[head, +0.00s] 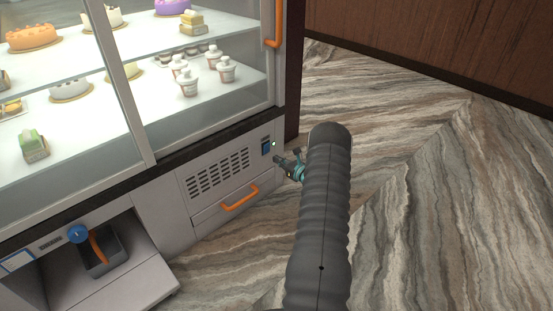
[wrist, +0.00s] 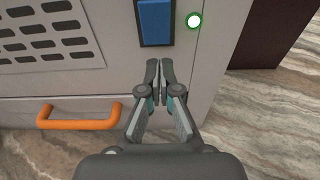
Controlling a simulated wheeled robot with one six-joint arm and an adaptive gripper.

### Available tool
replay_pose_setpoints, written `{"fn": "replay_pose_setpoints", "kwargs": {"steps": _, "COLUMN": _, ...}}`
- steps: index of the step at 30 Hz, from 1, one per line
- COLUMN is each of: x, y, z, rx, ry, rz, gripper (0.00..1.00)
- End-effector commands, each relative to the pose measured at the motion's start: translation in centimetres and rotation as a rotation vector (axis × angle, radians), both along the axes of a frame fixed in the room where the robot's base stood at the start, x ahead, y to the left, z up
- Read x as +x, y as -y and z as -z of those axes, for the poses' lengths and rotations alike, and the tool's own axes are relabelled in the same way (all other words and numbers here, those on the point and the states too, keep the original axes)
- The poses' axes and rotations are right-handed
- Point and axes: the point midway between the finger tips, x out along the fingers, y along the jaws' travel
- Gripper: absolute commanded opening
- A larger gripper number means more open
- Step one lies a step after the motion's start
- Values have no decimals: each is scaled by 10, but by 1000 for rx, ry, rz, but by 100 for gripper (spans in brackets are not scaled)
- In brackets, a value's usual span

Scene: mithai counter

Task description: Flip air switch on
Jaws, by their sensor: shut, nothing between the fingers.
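The air switch is a blue rocker (wrist: 156,22) in a dark frame on the grey lower panel of the display case. It also shows in the head view as a small blue rocker (head: 266,147) right of the vent slots. A round lamp (wrist: 194,21) beside it glows green; the same lamp (head: 274,144) shows in the head view. My gripper (wrist: 159,66) is shut and empty. In the wrist view its tips are just below the switch's lower edge. Whether they touch the panel, I cannot tell. In the head view my gripper (head: 277,158) is beside the panel, partly hidden by my arm.
An orange drawer handle (head: 240,198) sticks out below the vent slots (head: 218,174). A blue knob (head: 78,234) is on the lower left. The glass case above holds cakes and cups. Marbled floor (head: 440,190) lies open to the right.

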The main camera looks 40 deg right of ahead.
Motion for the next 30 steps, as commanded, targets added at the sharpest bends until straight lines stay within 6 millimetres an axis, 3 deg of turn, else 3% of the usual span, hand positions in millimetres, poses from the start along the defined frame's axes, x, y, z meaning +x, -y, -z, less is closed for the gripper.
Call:
{"fn": "replay_pose_setpoints", "kwargs": {"steps": 6, "x": -49, "y": 7, "z": 5, "rx": 1, "ry": -1, "rz": 6, "gripper": 0}}
{"fn": "replay_pose_setpoints", "kwargs": {"steps": 13, "x": -86, "y": 11, "z": 10, "rx": 1, "ry": 0, "rz": 6, "gripper": 0}}
{"fn": "replay_pose_setpoints", "kwargs": {"steps": 19, "x": -100, "y": 11, "z": 12, "rx": -1, "ry": 0, "rz": 5, "gripper": 0}}
{"fn": "replay_pose_setpoints", "kwargs": {"steps": 30, "x": -100, "y": 11, "z": 12, "rx": -1, "ry": 1, "rz": 2, "gripper": 0}}
